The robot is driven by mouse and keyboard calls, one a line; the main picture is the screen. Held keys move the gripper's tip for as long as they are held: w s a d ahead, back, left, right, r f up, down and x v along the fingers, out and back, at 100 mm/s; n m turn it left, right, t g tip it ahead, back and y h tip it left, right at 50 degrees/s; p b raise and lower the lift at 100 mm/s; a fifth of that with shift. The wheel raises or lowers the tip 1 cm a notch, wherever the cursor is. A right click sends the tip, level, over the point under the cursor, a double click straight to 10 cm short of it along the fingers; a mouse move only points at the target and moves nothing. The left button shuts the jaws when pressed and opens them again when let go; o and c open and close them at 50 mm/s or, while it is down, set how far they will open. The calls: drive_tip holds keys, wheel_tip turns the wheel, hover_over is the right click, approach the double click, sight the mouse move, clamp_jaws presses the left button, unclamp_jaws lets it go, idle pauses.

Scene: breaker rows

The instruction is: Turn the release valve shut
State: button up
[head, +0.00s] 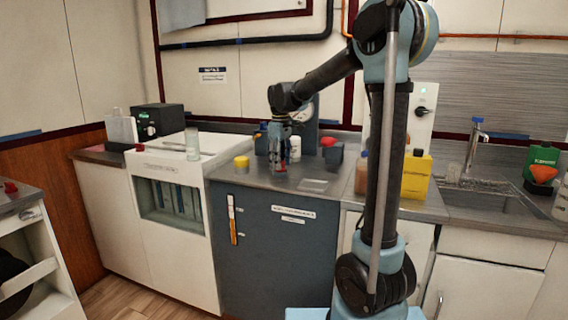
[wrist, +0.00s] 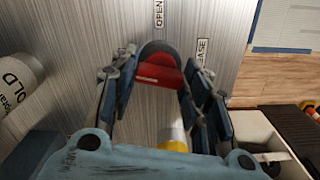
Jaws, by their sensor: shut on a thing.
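The release valve shows in the wrist view as a red handle (wrist: 158,72) on a dark round base, set on a brushed metal surface. A label reading OPEN lies beyond it, and a partly hidden label ending in EASE lies to its right. My gripper (wrist: 159,84) has its two fingers on either side of the red handle and is shut on it. In the head view my gripper (head: 279,172) points down at the counter behind the dark-fronted cabinet. The valve is small there and mostly hidden by the fingers.
A yellow-capped jar (head: 241,164) stands left of my gripper. A white bottle (head: 295,149) and a red-topped item (head: 329,149) stand behind and to the right. A yellow container (head: 416,177) stands farther right, near the sink (head: 485,205). A flat plate (head: 314,185) lies on the counter.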

drive_tip(key=shift+s+a+n, duration=0.15)
drive_tip(key=shift+s+n, duration=0.05)
drive_tip(key=shift+n, duration=1.1)
drive_tip(key=o, duration=1.1)
drive_tip(key=shift+c, duration=0.2)
drive_tip(key=shift+r, duration=0.1)
